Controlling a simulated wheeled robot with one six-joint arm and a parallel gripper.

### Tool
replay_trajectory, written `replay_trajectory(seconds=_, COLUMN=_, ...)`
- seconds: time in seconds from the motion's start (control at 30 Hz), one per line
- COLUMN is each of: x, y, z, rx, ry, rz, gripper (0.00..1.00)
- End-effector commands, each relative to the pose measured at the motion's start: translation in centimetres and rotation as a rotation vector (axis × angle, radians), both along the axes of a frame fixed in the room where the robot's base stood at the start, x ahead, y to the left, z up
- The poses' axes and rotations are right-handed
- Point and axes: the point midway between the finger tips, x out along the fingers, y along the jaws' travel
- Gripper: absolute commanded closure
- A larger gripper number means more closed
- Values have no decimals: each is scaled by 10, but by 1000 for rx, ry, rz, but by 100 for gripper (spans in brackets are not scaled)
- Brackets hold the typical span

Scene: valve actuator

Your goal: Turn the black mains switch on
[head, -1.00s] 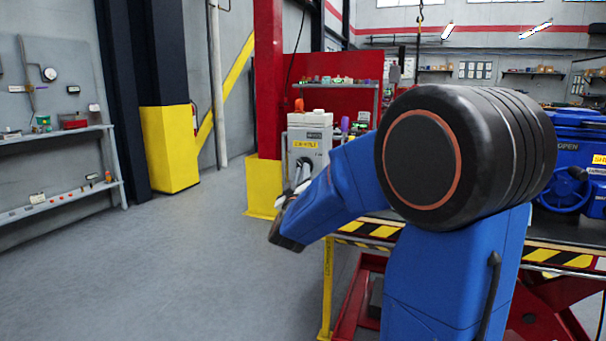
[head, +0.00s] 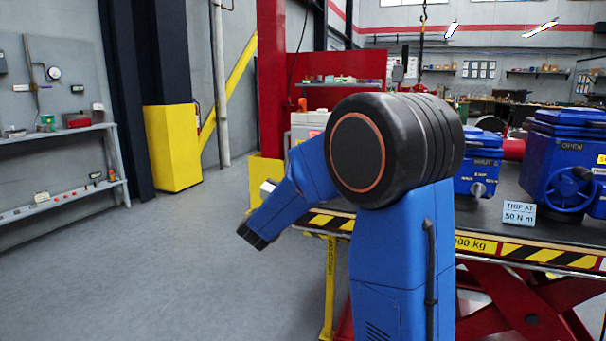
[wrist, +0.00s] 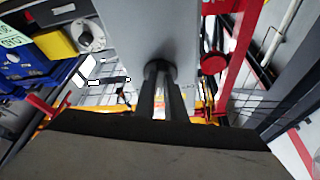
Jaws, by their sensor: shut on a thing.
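In the wrist view, my gripper (wrist: 160,72) has its two dark fingers close together, reaching up to the face of a grey cabinet (wrist: 130,25). The fingertips meet a dark round part of the cabinet, the black mains switch (wrist: 160,66), and are shut on it. The fingers cover most of the switch, so its angle cannot be told. In the head view my arm hides most of the grey cabinet (head: 309,118); only its upper part shows. The switch and my fingertips are hidden there.
A lift table (head: 480,240) with striped edges carries blue actuators (head: 567,165) and a sign (head: 519,213) on the right. A red post (head: 271,90) with a yellow base stands beside the cabinet. Wall shelves (head: 65,130) are at left. The floor between is clear.

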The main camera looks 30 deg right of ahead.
Motion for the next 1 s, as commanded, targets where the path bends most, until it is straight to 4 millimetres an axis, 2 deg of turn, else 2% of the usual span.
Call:
replay_trajectory(seconds=0.5, x=4, y=3, z=2, rx=217, ry=-277, rz=0, gripper=100)
replay_trajectory(seconds=1.0, x=4, y=3, z=2, rx=262, ry=-333, rz=0, gripper=100)
